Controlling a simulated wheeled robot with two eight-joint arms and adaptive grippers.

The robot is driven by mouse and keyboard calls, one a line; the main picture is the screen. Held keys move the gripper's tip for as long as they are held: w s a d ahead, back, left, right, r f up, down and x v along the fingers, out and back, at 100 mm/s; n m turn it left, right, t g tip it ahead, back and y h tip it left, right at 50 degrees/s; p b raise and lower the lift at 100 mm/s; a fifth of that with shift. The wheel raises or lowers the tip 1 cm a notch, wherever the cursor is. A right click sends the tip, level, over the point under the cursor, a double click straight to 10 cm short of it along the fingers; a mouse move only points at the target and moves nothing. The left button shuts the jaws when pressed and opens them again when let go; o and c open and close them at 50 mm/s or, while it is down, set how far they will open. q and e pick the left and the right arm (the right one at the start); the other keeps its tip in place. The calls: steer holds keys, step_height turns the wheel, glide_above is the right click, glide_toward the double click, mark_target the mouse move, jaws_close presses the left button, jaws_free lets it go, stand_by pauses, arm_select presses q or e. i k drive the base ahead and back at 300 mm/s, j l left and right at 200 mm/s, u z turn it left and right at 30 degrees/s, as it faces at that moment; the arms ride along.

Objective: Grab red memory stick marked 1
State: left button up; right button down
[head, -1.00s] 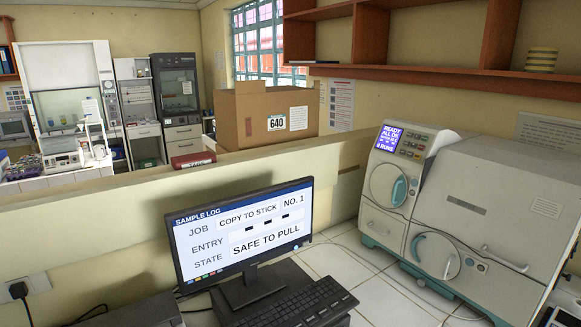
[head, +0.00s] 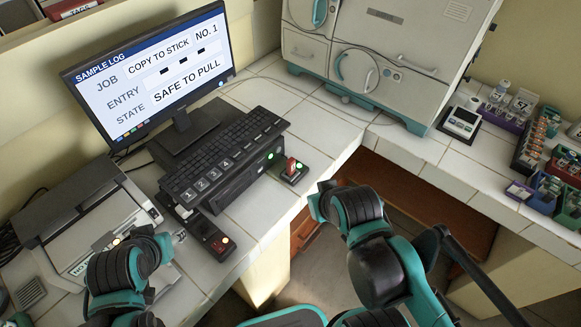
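A small red memory stick (head: 291,165) stands upright in a small dark dock (head: 289,173) at the right end of the black box; a green light glows beside it. Its number is too small to read. A second dark dock (head: 210,235) with an orange light lies at the box's left end; a dark reddish part on it is unclear. The monitor (head: 150,75) reads "COPY TO STICK NO. 1" and "SAFE TO PULL". My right gripper (head: 318,205) is just right of and nearer than the red stick, apart from it. Fingers are unclear on both.
A keyboard (head: 225,145) sits on the black box (head: 235,175) with labels 1 to 4. The white incubator (head: 385,50) stands behind. A scale (head: 462,120) and racks of vials (head: 535,140) stand on the right counter. White tiles between are mostly clear.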

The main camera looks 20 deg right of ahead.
mark_target(290, 162)
steer(key=l+z, duration=0.1)
steer(key=l, duration=0.35)
steer(key=k+l+z, duration=0.15)
steer(key=l, duration=0.3)
steer(key=i+l+z, duration=0.15)
steer(key=l, duration=0.2)
steer(key=i+l+z, duration=0.1)
steer(key=i+l, duration=0.15)
